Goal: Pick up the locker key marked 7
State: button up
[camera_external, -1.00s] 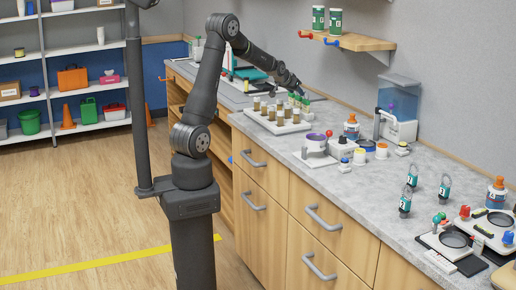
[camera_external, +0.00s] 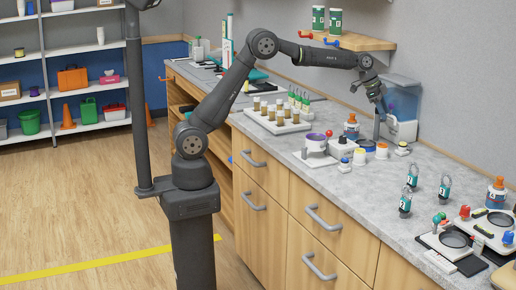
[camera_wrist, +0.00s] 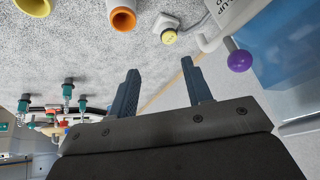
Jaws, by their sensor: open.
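Three locker keys with teal tags stand on the grey counter in the external view: a front one (camera_external: 405,204), a back one (camera_external: 412,176) and a right one (camera_external: 445,188). Their tags carry white marks too small to read surely, so I cannot tell which is the 7. In the wrist view, small teal items show at the left edge, among them one (camera_wrist: 68,91) and another (camera_wrist: 24,104).
The blue-topped dispenser (camera_external: 399,100) stands close to my gripper, with a purple knob (camera_wrist: 240,61). An orange-capped bottle (camera_external: 351,127), small cups and a rack of vials (camera_external: 272,118) stand on the counter. A scale (camera_external: 448,242) is near the keys. Bare counter lies between cups and keys.

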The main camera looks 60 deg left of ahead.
jog(key=s+d+r+m+g, duration=0.1)
jog(key=s+d+m, duration=0.1)
jog(key=d, duration=0.5)
jog(key=s+d+r+m+g, duration=0.1)
jog(key=s+d+m, duration=0.15)
jog(key=d, duration=0.45)
jog(key=m+g+h, duration=0.1)
jog(key=m+g, duration=0.2)
jog(key=m, duration=0.1)
send_near(412, 175)
jog(key=x, duration=0.4)
jog(key=shift+s+d+f, duration=0.1)
jog(key=shift+s+f, duration=0.1)
jog(key=shift+f, duration=0.15)
jog(key=shift+w+x, duration=0.15)
jog(key=shift+x, duration=0.8)
jog(key=shift+w+x, duration=0.2)
jog(key=shift+x, duration=0.75)
jog(key=shift+w+x, duration=0.15)
jog(key=shift+x, duration=0.8)
jog(key=shift+f, duration=0.1)
grip_shut()
